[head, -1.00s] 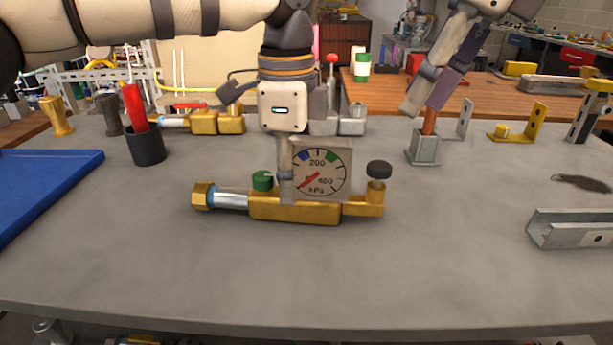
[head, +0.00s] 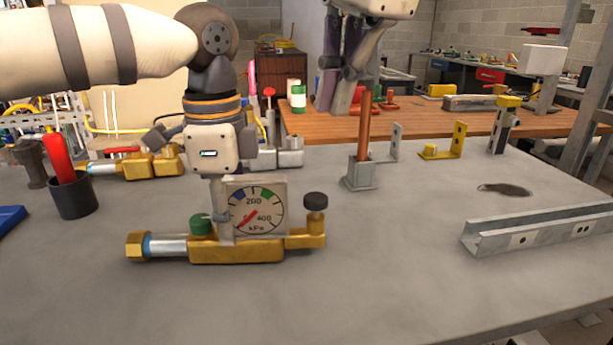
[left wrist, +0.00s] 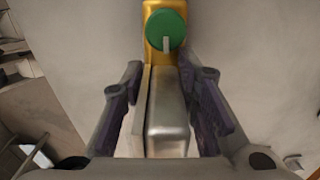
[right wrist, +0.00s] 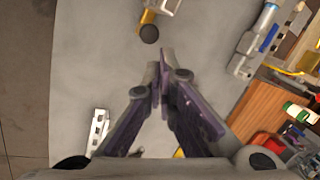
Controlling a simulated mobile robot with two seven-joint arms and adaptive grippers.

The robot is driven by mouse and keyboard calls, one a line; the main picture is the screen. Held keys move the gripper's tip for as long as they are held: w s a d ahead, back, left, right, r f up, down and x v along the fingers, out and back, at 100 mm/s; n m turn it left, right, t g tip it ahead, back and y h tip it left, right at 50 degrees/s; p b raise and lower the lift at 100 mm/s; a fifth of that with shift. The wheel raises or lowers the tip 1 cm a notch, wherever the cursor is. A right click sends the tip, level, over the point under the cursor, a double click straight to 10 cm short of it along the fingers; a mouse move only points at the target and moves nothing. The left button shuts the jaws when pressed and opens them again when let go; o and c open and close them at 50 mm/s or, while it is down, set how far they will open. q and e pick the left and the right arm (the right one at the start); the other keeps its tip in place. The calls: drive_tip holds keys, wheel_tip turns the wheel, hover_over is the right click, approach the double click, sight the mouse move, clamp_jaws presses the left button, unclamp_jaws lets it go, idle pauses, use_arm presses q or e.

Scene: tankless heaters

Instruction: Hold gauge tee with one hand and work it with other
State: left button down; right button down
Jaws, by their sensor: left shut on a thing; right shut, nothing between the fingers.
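The gauge tee (head: 240,250) lies on the grey bench: a brass body with a square dial reading in kPa, a green knob (head: 201,224) at its left, a black knob (head: 316,202) at its right end, and a silver and brass fitting at far left. My left gripper (head: 222,225) points down and is shut on the gauge housing; the left wrist view shows the fingers (left wrist: 167,110) on either side of it, by the green knob. My right gripper (head: 328,100) is shut and empty, raised above the bench's back right; the black knob (right wrist: 149,34) shows ahead of its fingertips (right wrist: 165,55).
A metal channel (head: 540,230) lies at right. A copper rod stands in a grey block (head: 360,173) behind the tee. A black cup with a red-handled tool (head: 74,196) stands left. Another brass fitting (head: 150,163) lies behind. The bench front is clear.

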drive_tip(key=r+n, duration=0.1)
drive_tip(key=n, duration=0.3)
drive_tip(key=a+r+n+h, duration=0.1)
drive_tip(key=n, duration=0.4)
drive_tip(key=r+n, duration=0.1)
drive_tip(key=n, duration=0.3)
drive_tip(key=shift+s+a+r+n+t+h, duration=0.1)
drive_tip(key=shift+s+a+n+t+h, duration=0.15)
drive_tip(key=shift+s+n+t+h, duration=0.1)
hover_over(319, 194)
wheel_tip(319, 194, down, 12)
drive_tip(key=shift+f, duration=0.85)
